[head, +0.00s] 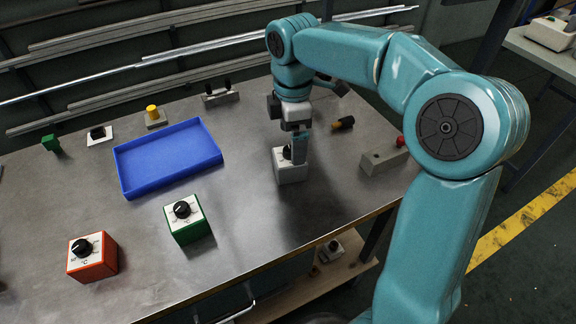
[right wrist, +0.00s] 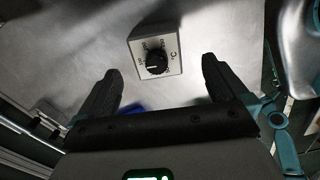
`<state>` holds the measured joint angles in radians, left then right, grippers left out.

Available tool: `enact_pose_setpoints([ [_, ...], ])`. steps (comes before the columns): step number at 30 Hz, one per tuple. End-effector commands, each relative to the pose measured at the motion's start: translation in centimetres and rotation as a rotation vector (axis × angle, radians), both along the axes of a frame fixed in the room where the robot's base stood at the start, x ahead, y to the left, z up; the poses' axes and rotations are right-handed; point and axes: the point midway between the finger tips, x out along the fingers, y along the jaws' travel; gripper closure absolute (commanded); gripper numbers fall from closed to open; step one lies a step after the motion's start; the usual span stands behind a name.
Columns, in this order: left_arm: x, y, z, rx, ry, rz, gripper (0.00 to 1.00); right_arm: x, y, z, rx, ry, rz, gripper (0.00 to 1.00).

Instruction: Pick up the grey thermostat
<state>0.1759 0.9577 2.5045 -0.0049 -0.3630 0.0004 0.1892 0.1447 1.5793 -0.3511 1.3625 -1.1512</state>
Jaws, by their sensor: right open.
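The grey thermostat (head: 291,174), a small box with a white face and a black dial, stands on the metal table below my right gripper (head: 298,148). In the right wrist view the thermostat (right wrist: 171,62) shows beyond and between the fingertips of my open right gripper (right wrist: 161,66). No finger visibly touches it there. In the head view the fingers cover part of its top. My left gripper is in neither view.
A green thermostat (head: 186,228) and a red thermostat (head: 88,262) stand nearer the front. A blue tray (head: 165,185) lies to the left. A yellow-topped button (head: 153,115), a dark-handled tool (head: 344,123) and a grey box with a red knob (head: 383,162) are around.

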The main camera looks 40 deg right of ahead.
Motion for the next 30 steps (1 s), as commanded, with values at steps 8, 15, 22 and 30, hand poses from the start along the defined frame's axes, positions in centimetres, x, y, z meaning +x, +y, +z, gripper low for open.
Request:
enact_pose_setpoints([
  [8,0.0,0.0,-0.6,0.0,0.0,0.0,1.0,0.3,0.1,-3.2,0.0,0.0,0.001,0.0],
  [15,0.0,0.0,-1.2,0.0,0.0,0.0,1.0,1.0,0.1,-6.9,0.001,0.003,0.0,0.0],
  [22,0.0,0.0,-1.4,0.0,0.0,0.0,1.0,1.0,0.1,-8.3,0.0,0.0,0.002,0.0],
  [30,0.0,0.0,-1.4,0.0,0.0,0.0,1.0,1.1,0.1,-8.2,0.0,-0.001,0.002,0.39],
])
